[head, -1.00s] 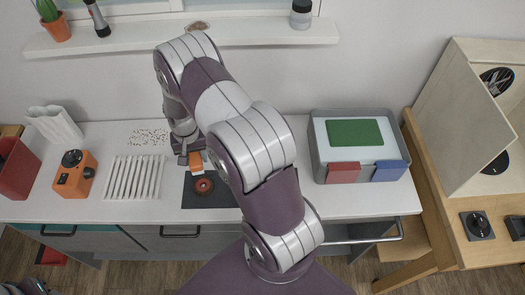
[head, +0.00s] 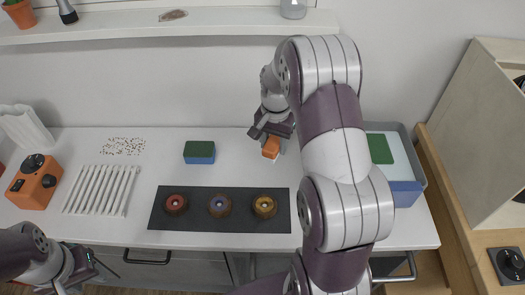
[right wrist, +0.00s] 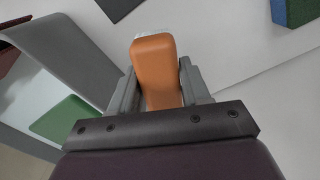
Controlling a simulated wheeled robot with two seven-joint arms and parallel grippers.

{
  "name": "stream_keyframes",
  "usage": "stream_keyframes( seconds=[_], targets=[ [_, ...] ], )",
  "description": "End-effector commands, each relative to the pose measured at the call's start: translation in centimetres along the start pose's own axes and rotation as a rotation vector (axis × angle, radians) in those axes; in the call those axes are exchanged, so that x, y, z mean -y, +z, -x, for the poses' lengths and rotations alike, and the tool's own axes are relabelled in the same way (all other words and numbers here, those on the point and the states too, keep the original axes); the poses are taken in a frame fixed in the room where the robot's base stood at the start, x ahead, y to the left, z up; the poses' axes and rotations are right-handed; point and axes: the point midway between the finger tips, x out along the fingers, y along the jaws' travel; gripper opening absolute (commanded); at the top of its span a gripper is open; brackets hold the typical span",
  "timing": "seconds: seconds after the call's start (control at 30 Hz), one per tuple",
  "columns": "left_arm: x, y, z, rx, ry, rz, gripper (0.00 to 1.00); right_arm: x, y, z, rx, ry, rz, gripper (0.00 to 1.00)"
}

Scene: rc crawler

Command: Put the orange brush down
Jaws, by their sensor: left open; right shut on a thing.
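The orange brush (head: 271,147) is in my right gripper (head: 270,140), at the back of the white counter, right of the sponge block. In the right wrist view the brush (right wrist: 155,70) sits between the two grey fingers, with a pale bit at its far end. The right gripper (right wrist: 157,88) is shut on it. I cannot tell whether the brush touches the counter. My left gripper (head: 90,264) is open and empty at the lower left, by the counter's front edge.
A dark mat (head: 240,227) holds red, blue and yellow ringed parts. A green-and-blue sponge block (head: 199,152) stands behind it. A grey tray (head: 420,170) is at the right, partly behind my arm. A white ribbed rack (head: 100,190) and an orange device (head: 35,182) are left.

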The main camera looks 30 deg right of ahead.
Motion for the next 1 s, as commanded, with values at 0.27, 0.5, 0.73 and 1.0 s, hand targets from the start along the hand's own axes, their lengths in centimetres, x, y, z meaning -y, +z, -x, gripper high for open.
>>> stream_keyframes(
  seconds=[0.27, 0.5, 0.73, 1.0],
  targets=[
    [0.0, -0.2, 1.2, 0.000, 0.000, 0.000, 0.43, 6.1, -1.7, -3.8, 0.002, 0.002, 0.002, 0.18],
    [0.0, -0.2, 1.9, 0.000, 0.000, 0.000, 0.43, 6.6, -1.8, -6.5, 0.004, 0.003, 0.000, 0.18],
    [0.0, -0.2, 2.0, 0.000, 0.000, 0.000, 0.43, 6.6, -1.9, -8.2, 0.000, 0.000, 0.000, 0.18],
    [0.0, -0.2, 1.9, 0.000, 0.000, 0.000, 0.43, 6.6, -1.9, -8.5, 0.001, 0.001, 0.001, 0.66]
  ],
)
